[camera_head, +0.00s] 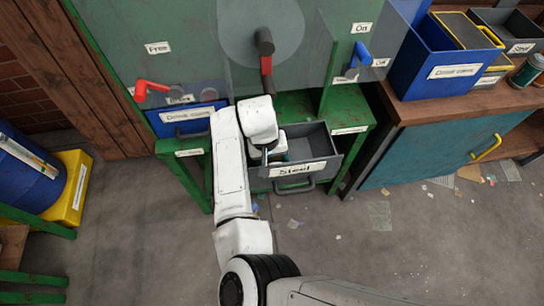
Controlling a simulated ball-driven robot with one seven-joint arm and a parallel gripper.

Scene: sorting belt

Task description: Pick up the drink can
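A blue bin (186,131) sits left of the grey bin in the green machine frame (292,105). Red (150,88) and blue (358,56) levers stick out above. More bins (436,82) stand on the right workbench (450,105). The floor in front is open, with scattered scraps.

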